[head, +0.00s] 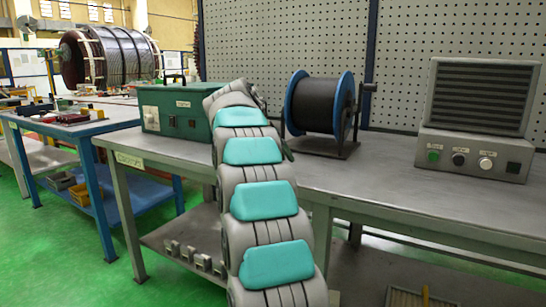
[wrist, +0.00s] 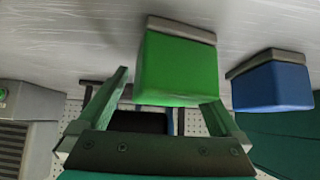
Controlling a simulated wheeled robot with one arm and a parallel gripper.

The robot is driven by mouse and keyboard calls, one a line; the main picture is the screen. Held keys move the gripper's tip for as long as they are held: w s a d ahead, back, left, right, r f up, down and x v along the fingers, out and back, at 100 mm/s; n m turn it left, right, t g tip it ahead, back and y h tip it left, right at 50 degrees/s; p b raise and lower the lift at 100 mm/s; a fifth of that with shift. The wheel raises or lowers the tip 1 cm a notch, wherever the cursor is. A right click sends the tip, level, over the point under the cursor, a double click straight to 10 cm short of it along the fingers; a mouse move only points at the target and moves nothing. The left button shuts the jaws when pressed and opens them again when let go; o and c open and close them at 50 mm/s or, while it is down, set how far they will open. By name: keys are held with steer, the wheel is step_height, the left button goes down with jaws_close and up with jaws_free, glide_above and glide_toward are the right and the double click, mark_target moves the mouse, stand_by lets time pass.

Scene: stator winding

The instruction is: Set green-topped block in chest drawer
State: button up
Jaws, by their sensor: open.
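The green-topped block (wrist: 178,68), with a grey base, stands on the grey bench top in the wrist view, which looks upside down. My gripper (wrist: 167,90) is open, with one finger to the left of the block and the other at its lower right. The block partly hides the right finger. I cannot tell whether the fingers touch it. In the head view my arm reaches over the bench, and it hides my gripper and the block. I see no chest drawer that I can make out clearly.
A blue-topped block (wrist: 273,85) stands close to the right of the green one. On the bench (head: 385,170) are a green box (head: 150,118), a dark wire spool with blue flanges (head: 292,103) and a grey control unit (head: 470,150). Bare bench lies between spool and unit.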

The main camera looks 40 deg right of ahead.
steer(key=shift+w+d+f, duration=0.1)
steer(key=shift+d+f, duration=0.05)
steer(key=shift+f, duration=0.05)
jaws_close()
stand_by(0.7)
